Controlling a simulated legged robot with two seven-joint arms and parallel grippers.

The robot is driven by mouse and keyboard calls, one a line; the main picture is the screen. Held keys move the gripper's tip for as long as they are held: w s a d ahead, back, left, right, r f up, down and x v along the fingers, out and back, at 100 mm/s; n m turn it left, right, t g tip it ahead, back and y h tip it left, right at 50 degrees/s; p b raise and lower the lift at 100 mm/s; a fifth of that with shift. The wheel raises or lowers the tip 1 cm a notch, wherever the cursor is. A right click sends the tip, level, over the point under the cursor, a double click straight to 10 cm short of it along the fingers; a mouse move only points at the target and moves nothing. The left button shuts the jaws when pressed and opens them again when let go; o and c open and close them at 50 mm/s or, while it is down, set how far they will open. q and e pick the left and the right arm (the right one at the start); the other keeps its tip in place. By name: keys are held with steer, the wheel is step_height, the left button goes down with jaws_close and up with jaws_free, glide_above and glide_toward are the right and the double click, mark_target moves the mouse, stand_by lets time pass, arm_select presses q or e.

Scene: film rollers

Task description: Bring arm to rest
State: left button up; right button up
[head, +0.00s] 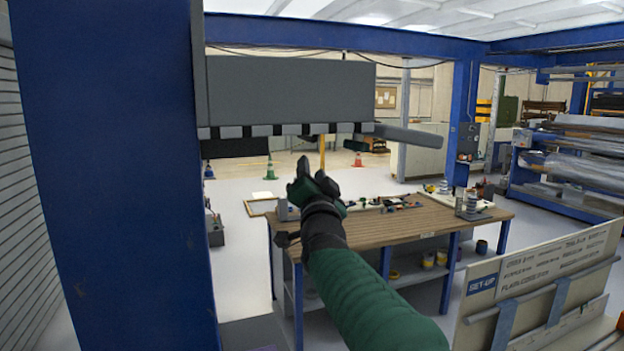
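My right arm (370,300), in a green sleeve, reaches up from the bottom of the head view. Its dark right gripper (308,180) is raised in front of the workbench, pointing away and upward. The fingers are small and dark, seen from behind, so I cannot tell whether they are open or shut. No held object is visible. My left arm and gripper are not in view.
A wooden-topped workbench (415,222) with small parts stands beyond my arm. A blue column (110,180) fills the left. A grey machine housing (290,90) hangs ahead. A sign board (540,280) stands at the lower right. Open floor shows behind the bench.

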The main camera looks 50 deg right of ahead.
steer(key=shift+w+d, duration=0.1)
steer(key=shift+d, duration=0.05)
steer(key=w+a+f+n+g+y, duration=0.1)
steer(key=w+a+f+n+y, duration=0.25)
steer(key=a+f, duration=0.55)
steer(key=w+a+f+n+g+y, duration=0.1)
steer(key=w+a+f+n+y, duration=0.25)
steer(key=f, duration=0.95)
steer(key=w+a+f+n+g+y, duration=0.1)
steer(key=a+f+n+y, duration=0.25)
steer(key=a+f, duration=0.6)
steer(key=s+a+f+n+g+y, duration=0.2)
steer(key=s+a+f+n+g, duration=0.1)
steer(key=s+a+f, duration=0.4)
steer(key=s+a+f+n+g+y, duration=0.3)
steer(key=s+a+f+g, duration=0.3)
steer(key=s+f, duration=0.8)
step_height(320, 180, down, 3)
steer(key=shift+a+r+n, duration=0.1)
steer(key=shift+a+n, duration=0.45)
steer(key=shift+a, duration=0.7)
